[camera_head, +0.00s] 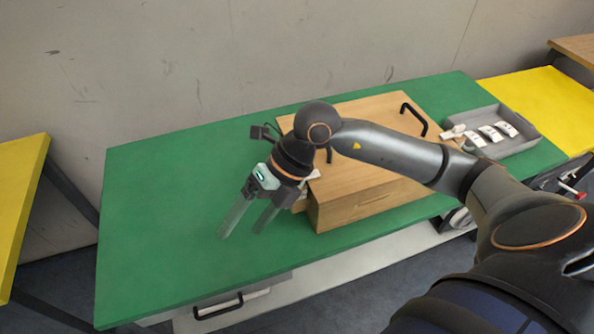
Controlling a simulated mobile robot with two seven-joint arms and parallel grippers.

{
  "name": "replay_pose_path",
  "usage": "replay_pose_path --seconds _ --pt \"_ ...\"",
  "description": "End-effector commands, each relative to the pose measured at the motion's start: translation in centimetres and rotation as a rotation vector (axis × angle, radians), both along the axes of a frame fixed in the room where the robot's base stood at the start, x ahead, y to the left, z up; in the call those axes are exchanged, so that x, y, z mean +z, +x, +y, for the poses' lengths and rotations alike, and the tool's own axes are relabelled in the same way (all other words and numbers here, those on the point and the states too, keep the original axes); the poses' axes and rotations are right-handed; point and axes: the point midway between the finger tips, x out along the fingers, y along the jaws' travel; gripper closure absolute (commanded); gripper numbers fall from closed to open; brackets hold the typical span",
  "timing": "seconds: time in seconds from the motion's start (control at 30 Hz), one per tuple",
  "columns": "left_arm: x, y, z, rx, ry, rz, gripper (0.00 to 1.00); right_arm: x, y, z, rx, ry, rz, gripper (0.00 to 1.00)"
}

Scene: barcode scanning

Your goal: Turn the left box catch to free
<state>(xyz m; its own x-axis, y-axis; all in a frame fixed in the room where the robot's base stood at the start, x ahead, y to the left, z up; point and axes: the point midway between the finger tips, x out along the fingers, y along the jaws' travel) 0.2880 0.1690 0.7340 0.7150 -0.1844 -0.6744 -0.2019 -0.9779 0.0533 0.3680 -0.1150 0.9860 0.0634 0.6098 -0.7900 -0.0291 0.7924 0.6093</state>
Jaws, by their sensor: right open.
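A wooden box (365,199) with black handles stands on the green table, right of centre. Its left side and part of its top are hidden behind my right arm and gripper. The left box catch cannot be made out. My right gripper (243,225) is open, its two pale fingers pointing down and left over the green tabletop, just left of the box's front left corner. Nothing shows between the fingers. My left gripper is not in view.
The green table (160,210) is clear on its left half. A grey tray (522,142) with several white items stands right of the box. Yellow tables adjoin at the right (545,105) and stand at far left (20,200). A grey wall runs behind.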

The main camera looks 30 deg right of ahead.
Motion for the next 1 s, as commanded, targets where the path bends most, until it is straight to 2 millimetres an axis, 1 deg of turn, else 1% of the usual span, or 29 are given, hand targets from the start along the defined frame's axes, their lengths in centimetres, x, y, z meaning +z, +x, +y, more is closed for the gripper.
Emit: replay_pose_path --seconds 0.03,0.07,0.1,0.2,0.3,0.37,0.47,0.57,0.8,1.0 --pt "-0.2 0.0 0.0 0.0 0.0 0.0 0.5 0.0 1.6 -3.4 -0.044 -0.161 -0.059 0.2" --pt "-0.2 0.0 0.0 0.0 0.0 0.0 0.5 0.1 2.4 -5.3 -0.078 -0.248 -0.085 0.2" --pt "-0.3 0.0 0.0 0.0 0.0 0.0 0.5 0.5 3.3 -7.7 -0.127 -0.351 -0.116 0.2" --pt "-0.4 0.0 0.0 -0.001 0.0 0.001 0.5 2.0 5.0 -12.5 -0.245 -0.539 -0.18 0.2" --pt "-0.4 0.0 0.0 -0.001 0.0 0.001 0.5 3.2 5.8 -15.3 -0.326 -0.642 -0.217 0.2" --pt "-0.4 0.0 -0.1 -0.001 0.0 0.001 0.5 3.5 6.0 -16.2 -0.352 -0.672 -0.225 0.2" --pt "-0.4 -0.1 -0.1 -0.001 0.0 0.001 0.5 3.0 6.4 -16.7 -0.366 -0.687 -0.227 0.2" --pt "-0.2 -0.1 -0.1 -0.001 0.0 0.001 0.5 1.5 6.8 -16.8 -0.364 -0.687 -0.224 0.2" --pt "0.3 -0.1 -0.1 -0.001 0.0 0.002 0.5 -3.1 8.7 -17.2 -0.362 -0.684 -0.222 0.2" --pt "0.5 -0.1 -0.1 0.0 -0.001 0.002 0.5 -6.2 9.9 -17.4 -0.362 -0.683 -0.225 0.2"
